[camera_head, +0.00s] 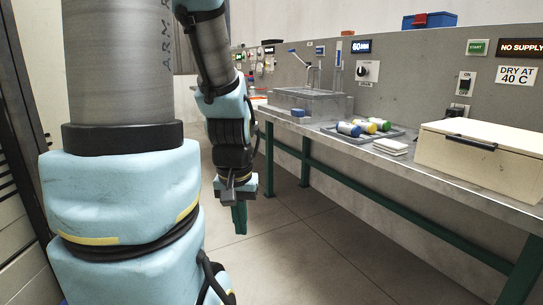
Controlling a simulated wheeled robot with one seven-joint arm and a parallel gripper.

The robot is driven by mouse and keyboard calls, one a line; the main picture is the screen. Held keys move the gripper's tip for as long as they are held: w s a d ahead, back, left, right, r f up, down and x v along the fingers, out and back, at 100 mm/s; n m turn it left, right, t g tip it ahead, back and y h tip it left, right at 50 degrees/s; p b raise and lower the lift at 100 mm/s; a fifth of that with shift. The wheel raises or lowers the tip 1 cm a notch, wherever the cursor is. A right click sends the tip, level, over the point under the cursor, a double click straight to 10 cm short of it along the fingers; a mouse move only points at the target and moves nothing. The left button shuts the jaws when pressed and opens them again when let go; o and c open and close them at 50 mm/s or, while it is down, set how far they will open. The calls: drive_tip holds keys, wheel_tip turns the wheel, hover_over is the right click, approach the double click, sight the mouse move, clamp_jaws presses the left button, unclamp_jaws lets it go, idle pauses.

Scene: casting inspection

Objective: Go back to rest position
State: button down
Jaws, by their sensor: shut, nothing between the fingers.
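My gripper (239,218) hangs at the end of my arm, left of the bench and above the grey floor. Its green fingers point straight down and are shut with nothing between them. It is clear of the bench and touches nothing that I can see. My arm's light blue padded links fill the left side of the view and hide what is behind them.
A grey bench (470,193) with green legs runs along the right. On it are a pale lidded box (480,165), white pads (391,146), a tray (335,131) with several capped bottles, and a sink (310,102). The floor (300,240) between is clear.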

wheel_tip(320, 180, up, 14)
drive_tip(key=p, duration=1.1)
drive_tip(key=shift+p, duration=0.3)
